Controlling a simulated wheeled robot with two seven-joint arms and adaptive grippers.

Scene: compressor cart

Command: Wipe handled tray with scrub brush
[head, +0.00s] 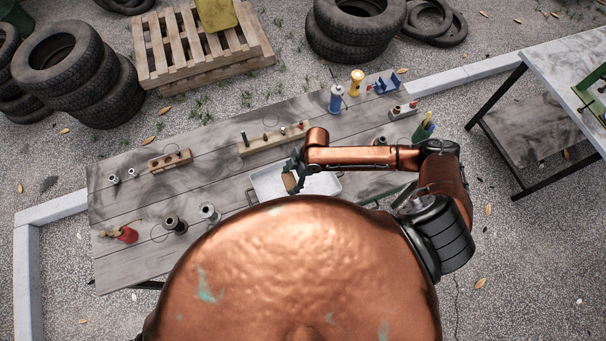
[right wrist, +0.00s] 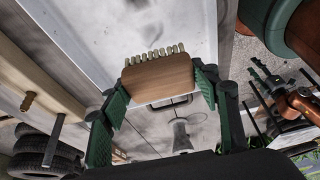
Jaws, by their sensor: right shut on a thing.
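The handled tray (head: 323,183) is a shallow white tray on the workbench, partly hidden by my copper body. A thin handle shows at its left end. The tray also fills the upper middle of the right wrist view (right wrist: 105,35). My right gripper (head: 292,178) is over the tray's left part. Its green fingers are shut on the scrub brush (right wrist: 158,82), a wooden block with pale bristles. The brush also shows as a small tan block in the head view (head: 290,183). I cannot tell whether the bristles touch the tray. My left gripper seems to show, small and dark, in the right wrist view (right wrist: 266,82).
A wooden peg block (head: 273,140) lies behind the tray, and a smaller one (head: 170,160) is farther left. A blue bottle (head: 336,98) and yellow item (head: 357,82) stand at the back. Dark cylinders (head: 175,224) stand at left. Bare planks lie between.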

